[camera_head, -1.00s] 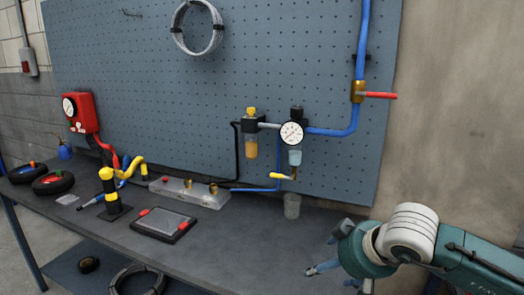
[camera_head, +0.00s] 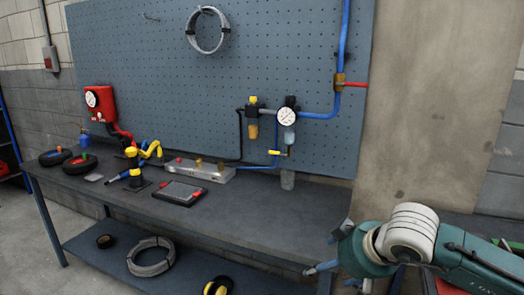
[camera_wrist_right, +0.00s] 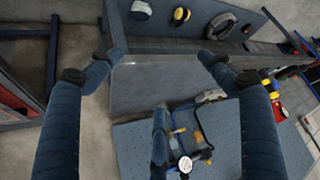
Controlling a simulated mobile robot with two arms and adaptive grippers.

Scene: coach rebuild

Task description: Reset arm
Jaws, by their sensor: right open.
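My right arm comes in at the lower right of the head view, and its gripper (camera_head: 331,250) is in front of the bench's right end. Its blue-grey fingers are spread. In the right wrist view the right gripper (camera_wrist_right: 160,62) is open, with nothing between its fingers. The workbench (camera_head: 250,215) lies beyond it; its bare top also shows in the wrist view (camera_wrist_right: 150,90). My left gripper is not in view.
A pegboard (camera_head: 170,90) stands behind the bench, with a regulator gauge (camera_head: 287,117) and blue pipe. A black tray (camera_head: 180,193) and a grey manifold block (camera_head: 205,172) sit on the bench. A cable coil (camera_head: 151,257) lies on the lower shelf. The bench top's right part is clear.

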